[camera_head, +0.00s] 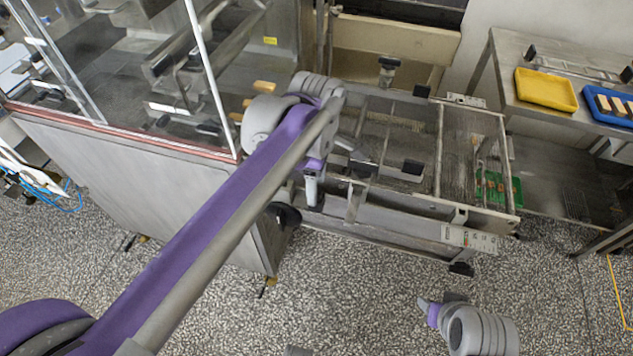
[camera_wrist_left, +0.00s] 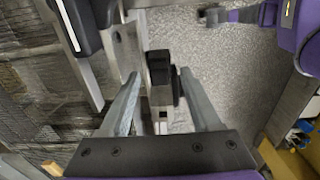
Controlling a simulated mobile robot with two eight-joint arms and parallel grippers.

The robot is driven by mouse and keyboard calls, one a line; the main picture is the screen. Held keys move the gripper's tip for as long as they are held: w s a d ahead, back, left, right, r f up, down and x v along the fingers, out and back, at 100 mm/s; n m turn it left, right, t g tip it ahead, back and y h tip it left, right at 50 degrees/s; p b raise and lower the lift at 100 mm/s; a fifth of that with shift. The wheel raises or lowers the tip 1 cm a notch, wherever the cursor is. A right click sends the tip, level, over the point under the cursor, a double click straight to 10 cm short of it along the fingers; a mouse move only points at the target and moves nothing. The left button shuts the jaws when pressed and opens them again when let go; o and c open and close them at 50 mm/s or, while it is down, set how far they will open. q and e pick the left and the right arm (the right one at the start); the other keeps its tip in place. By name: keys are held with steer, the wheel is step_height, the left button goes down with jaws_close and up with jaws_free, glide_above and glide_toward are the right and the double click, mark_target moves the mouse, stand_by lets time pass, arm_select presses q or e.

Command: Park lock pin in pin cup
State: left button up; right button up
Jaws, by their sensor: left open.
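My left gripper (camera_wrist_left: 164,98) is open, with its two grey fingers apart in the left wrist view. A black-headed part (camera_wrist_left: 160,75) on a metal upright shows between and beyond the fingers. It may be the lock pin, but I cannot tell for sure, nor whether a finger touches it. In the head view my left arm reaches over the near left end of the conveyor frame (camera_head: 370,222), and its fingertips are hard to make out there. My right gripper (camera_head: 432,306) is low over the floor, and its jaw state is unclear. I cannot identify the pin cup.
A glass-sided machine (camera_head: 150,175) stands at left. The wire mesh belt (camera_head: 468,140) lies in the frame, with black-topped posts around it. A green tray (camera_head: 516,190) is at its right end. A steel table at right holds a yellow tray (camera_head: 546,88) and a blue tray (camera_head: 590,104).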

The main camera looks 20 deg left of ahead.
arm_select(q)
step_height(320, 180, up, 11)
steer(key=p, duration=0.1)
steer(key=s+a+f+m+t+p, duration=0.1)
steer(key=s+a+f+m+t, duration=0.1)
steer(key=s+f+m, duration=0.5)
steer(key=s+a+f+m+t+p, duration=0.2)
steer(key=s+a+f+m+t, duration=0.1)
steer(key=s+f+m, duration=0.4)
step_height(320, 180, down, 4)
steer(key=a+m, duration=0.1)
steer(key=m, duration=0.2)
steer(key=shift+a+r+m, duration=0.25)
steer(key=shift+a+m, duration=0.05)
